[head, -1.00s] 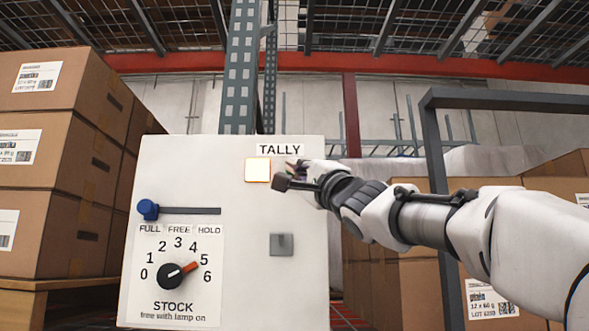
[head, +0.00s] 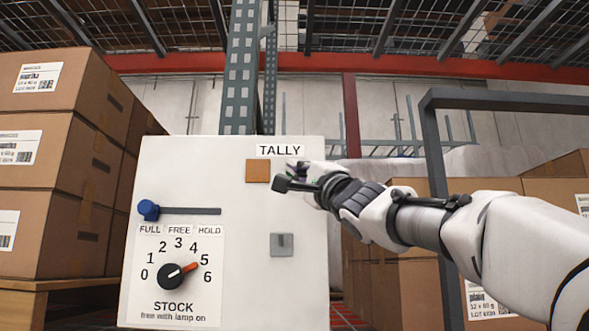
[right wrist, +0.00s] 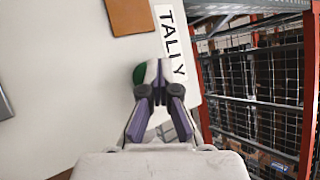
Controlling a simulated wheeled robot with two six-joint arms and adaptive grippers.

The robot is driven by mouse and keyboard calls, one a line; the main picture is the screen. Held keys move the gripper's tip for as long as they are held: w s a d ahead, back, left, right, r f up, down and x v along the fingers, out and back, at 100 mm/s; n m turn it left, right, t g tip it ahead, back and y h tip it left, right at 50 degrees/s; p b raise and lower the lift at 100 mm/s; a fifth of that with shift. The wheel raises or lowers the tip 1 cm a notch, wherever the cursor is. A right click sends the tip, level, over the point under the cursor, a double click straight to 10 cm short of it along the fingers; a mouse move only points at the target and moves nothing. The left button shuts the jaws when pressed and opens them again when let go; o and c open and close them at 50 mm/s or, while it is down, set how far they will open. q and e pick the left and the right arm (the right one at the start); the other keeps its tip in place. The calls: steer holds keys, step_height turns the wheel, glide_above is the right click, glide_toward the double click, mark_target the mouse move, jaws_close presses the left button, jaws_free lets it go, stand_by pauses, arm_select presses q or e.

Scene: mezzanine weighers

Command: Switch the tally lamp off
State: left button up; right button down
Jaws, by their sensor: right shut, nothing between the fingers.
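The tally lamp is a square (head: 257,171) under the TALLY label (head: 279,150) on a white panel (head: 180,180). It is dull orange-brown and unlit; it also shows in the right wrist view (right wrist: 130,15). My right gripper (head: 288,183) is shut and empty, just right of the lamp and below the label. In the right wrist view, its fingertips (right wrist: 151,92) are close to a small green rounded part (right wrist: 139,74) on the panel. The gripper mostly hides this part in the head view, and I cannot tell whether they touch. My left gripper is out of view.
The panel also carries a blue-knobbed slider (head: 148,209), a STOCK dial (head: 171,276) pointing near 5, and a grey switch-like plate (head: 282,245). Stacked cartons (head: 60,190) stand at the left, more cartons (head: 400,270) at the right. A dark metal frame (head: 436,180) rises behind my right arm.

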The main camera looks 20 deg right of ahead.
steer(key=shift+s, duration=0.1)
steer(key=shift+s+a+f, duration=0.1)
steer(key=shift+s+a, duration=0.2)
steer(key=shift+s, duration=0.45)
steer(key=s+b, duration=0.2)
steer(key=b, duration=0.2)
steer(key=s+a+b, duration=0.1)
steer(key=s+b, duration=0.1)
steer(key=b, duration=0.1)
steer(key=shift+s+a+b, duration=0.2)
steer(key=shift+s+b, duration=0.1)
steer(key=shift+b, duration=0.1)
